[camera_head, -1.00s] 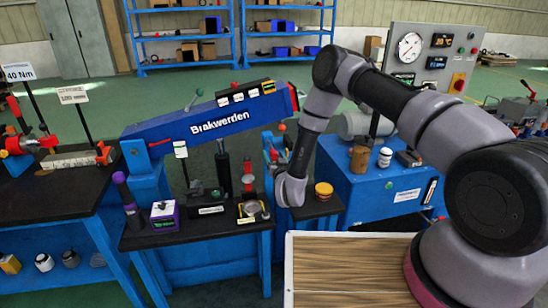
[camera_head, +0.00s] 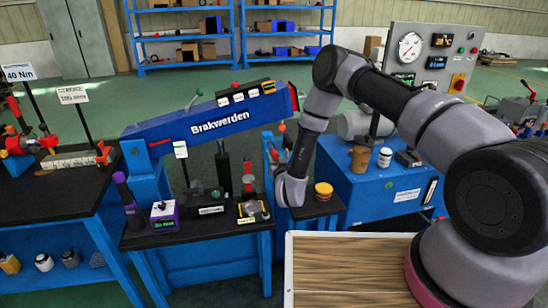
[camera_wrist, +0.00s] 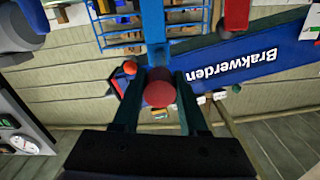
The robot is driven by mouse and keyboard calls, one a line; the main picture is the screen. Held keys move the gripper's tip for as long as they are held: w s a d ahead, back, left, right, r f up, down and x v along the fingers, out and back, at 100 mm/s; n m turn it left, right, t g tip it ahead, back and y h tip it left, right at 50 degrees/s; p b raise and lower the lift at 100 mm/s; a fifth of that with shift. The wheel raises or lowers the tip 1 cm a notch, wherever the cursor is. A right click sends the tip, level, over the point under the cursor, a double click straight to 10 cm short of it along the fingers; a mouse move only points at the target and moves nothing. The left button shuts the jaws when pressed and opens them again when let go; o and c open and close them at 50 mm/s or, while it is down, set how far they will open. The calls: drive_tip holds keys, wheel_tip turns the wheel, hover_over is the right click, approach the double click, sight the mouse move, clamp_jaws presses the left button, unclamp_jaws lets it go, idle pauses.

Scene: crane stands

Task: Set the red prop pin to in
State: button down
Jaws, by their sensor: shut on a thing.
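In the wrist view, a round red knob (camera_wrist: 160,88), which looks like the end of the red prop pin, sits between the two fingers of my gripper (camera_wrist: 159,92). The fingers are shut on it, one at each side. The rest of the pin is hidden behind its round end. The blue crane arm lettered Brakwerden (camera_wrist: 235,70) shows upside down behind it. In the head view, the crane arm (camera_head: 160,140) slopes up to the right. My wrist hangs just right of the blue post below its raised end, hiding the gripper's hold on the pin.
A black-topped table (camera_head: 185,236) with several small tools stands in front of the crane. A wooden-topped surface (camera_head: 350,285) lies nearest. An orange-red ball (camera_wrist: 130,67) shows near the fingers.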

sight(269, 146)
idle(0.8)
drive_tip(key=x, duration=0.8)
drive_tip(key=shift+w+a+f, duration=0.1)
drive_tip(key=shift+w, duration=0.25)
drive_tip(key=shift+c, duration=2.2)
unclamp_jaws()
drive_tip(key=v, duration=1)
drive_tip(key=shift+s, duration=0.4)
